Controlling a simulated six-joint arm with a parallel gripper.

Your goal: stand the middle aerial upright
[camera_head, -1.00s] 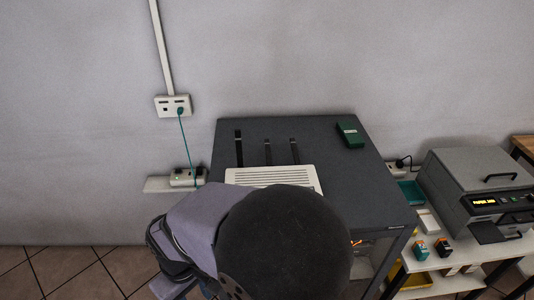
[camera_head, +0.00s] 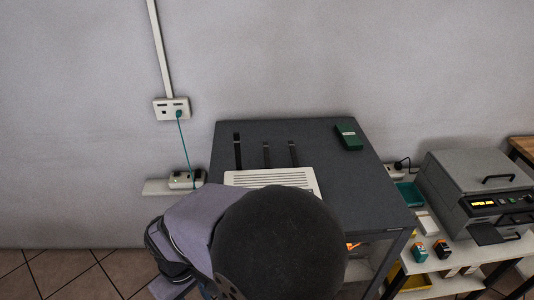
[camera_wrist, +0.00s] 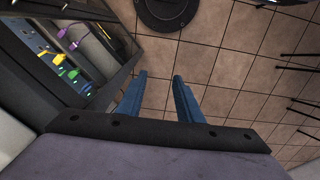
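A white slotted router (camera_head: 272,179) sits on the dark table. The middle aerial (camera_head: 267,153) is between the left aerial (camera_head: 237,150) and the right aerial (camera_head: 293,153). My gripper (camera_wrist: 159,77) shows only in the wrist view, with its two blue fingers apart and nothing between them. It faces the tiled floor. In the head view my own arm hides the gripper and part of the router's front.
The dark table (camera_head: 365,190) has a green box (camera_head: 348,137) at its back right. A wall socket (camera_head: 171,108) with a teal cable and a power strip (camera_head: 186,179) are to the left. A grey printer (camera_head: 480,190) stands right. The wrist view shows a rack with coloured cables (camera_wrist: 68,60).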

